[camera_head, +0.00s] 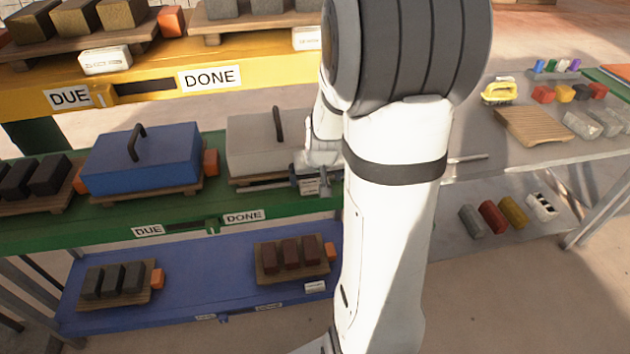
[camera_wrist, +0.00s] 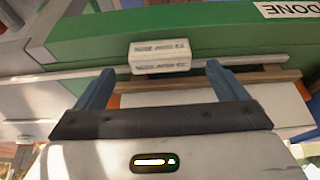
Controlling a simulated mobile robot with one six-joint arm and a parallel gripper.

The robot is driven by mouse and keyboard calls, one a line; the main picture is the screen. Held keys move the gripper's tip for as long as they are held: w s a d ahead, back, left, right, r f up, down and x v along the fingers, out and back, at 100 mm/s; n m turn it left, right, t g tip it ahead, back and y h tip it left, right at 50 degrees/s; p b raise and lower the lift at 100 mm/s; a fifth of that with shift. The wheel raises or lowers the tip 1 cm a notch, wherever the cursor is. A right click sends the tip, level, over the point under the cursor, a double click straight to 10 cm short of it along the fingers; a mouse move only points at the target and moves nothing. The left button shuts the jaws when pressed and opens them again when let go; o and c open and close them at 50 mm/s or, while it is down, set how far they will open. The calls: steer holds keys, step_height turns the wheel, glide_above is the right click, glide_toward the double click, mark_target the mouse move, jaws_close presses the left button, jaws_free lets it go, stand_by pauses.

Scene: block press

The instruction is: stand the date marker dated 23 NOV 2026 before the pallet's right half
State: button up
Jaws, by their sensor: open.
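A white date marker (camera_wrist: 160,55) stands at the front edge of the green shelf (camera_wrist: 225,33), close before a wooden pallet (camera_wrist: 255,79). Its print shows upside down in the wrist view and is too blurred to read. In the head view the marker (camera_head: 310,187) is partly covered by my gripper (camera_head: 306,178). In the wrist view my gripper (camera_wrist: 160,67) is open. The marker lies between and slightly beyond the fingertips, with a gap on both sides. In the head view this pallet (camera_head: 238,182) bears a grey lidded box (camera_head: 255,145); my arm hides its right part.
A blue lidded box (camera_head: 142,160) stands left on the same shelf, between orange blocks. Other white markers stand on the yellow shelf (camera_head: 105,60) and the lower blue shelf (camera_head: 315,287). DUE (camera_head: 147,231) and DONE (camera_head: 244,216) labels mark the green edge. A side table (camera_head: 470,170) stands right.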

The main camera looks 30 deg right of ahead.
steer(key=d+v, duration=0.1)
steer(key=v, duration=0.6)
steer(key=s+a+r+n+g+y, duration=0.1)
steer(key=s+a+r, duration=0.4)
steer(key=s+a, duration=0.9)
steer(key=shift+s+n+g+p, duration=0.35)
steer(key=shift+n+g, duration=0.25)
steer(key=shift+n, duration=0.5)
steer(key=shift+a+r, duration=0.1)
